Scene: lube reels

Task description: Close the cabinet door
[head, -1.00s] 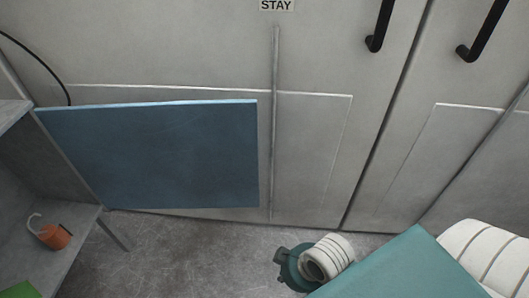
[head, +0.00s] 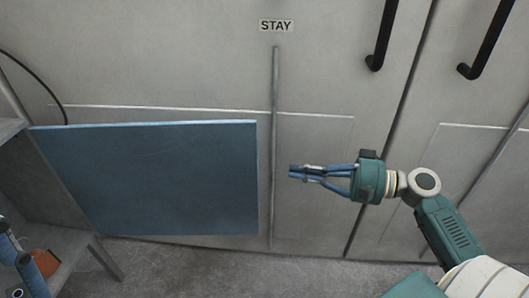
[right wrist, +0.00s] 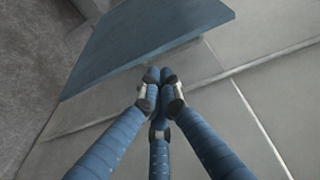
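The cabinet door (head: 150,178) is a flat blue panel standing open at the left of the head view, its free edge near the middle. It also shows at the top of the right wrist view (right wrist: 145,40). My right gripper (head: 292,172) is just right of that free edge, fingers pointing left at it, with a small gap in the picture. In the right wrist view its fingertips (right wrist: 160,75) are together with nothing between them. Blue fingers of my left gripper (head: 18,262) show at the lower left corner, cut off by the frame.
A grey shelf (head: 62,247) with an orange lock (head: 45,262) stands at the left, partly behind my left fingers. Large grey wall panels carry two black handles (head: 382,35) and a STAY label (head: 276,25). The floor (head: 200,265) below the door looks clear.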

